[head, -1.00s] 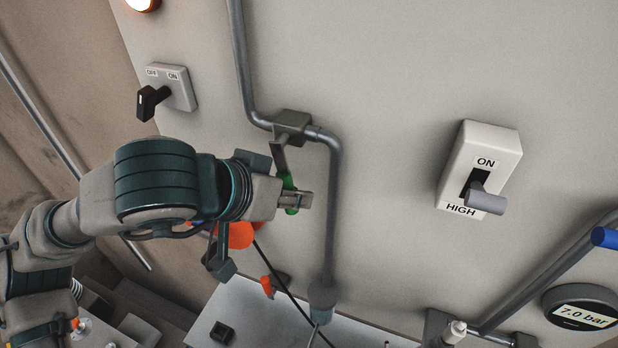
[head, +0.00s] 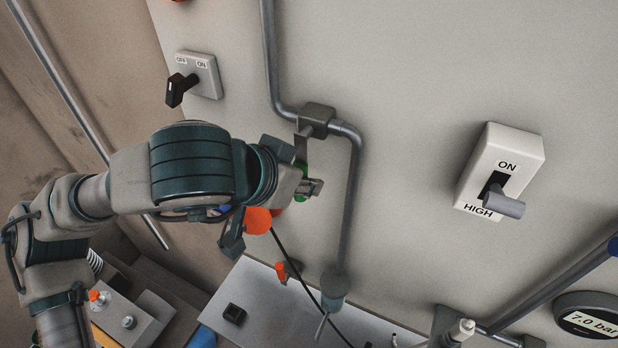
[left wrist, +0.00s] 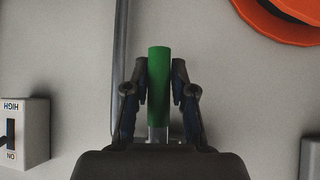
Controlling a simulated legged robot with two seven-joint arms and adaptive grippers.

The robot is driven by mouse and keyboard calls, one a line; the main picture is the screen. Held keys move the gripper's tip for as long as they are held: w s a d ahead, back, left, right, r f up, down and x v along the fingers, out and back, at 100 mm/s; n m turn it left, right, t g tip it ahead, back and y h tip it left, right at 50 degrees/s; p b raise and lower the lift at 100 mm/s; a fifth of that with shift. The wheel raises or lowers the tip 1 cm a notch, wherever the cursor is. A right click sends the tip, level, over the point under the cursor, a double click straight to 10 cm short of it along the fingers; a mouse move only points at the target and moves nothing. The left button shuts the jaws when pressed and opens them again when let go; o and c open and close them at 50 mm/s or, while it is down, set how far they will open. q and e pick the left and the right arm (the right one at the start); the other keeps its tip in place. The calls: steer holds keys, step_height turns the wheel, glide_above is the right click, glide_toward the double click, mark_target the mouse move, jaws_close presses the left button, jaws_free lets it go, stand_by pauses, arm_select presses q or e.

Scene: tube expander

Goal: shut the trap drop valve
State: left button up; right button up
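The valve body (head: 317,119) sits on a grey pipe that bends down the wall panel. A flat lever hangs down from it and ends in a green handle (head: 301,167). My left gripper (head: 311,188) is at this handle, with its fingers around it. In the left wrist view the green handle (left wrist: 159,85) stands upright between the two fingertips of my left gripper (left wrist: 160,78), which sit close against its sides. The fingers partly hide the handle in the head view. My right gripper is not in view.
A black OFF/ON rotary switch (head: 177,89) is at the upper left. A white ON/HIGH switch (head: 500,175) is at the right, with a 7.0 bar gauge (head: 590,318) below. An orange round part (head: 258,220) is just below my gripper. The panel between is clear.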

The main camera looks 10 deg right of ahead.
arm_select(q)
steer(key=shift+o, duration=1.3)
steer(key=shift+s+a, duration=0.15)
steer(key=shift+a, duration=0.05)
steer(key=shift+s+a, duration=0.2)
steer(key=shift+a, duration=0.1)
steer(key=shift+w+a, duration=0.1)
steer(key=shift+a, duration=0.1)
steer(key=v, duration=1.2)
steer(key=shift+a, duration=0.2)
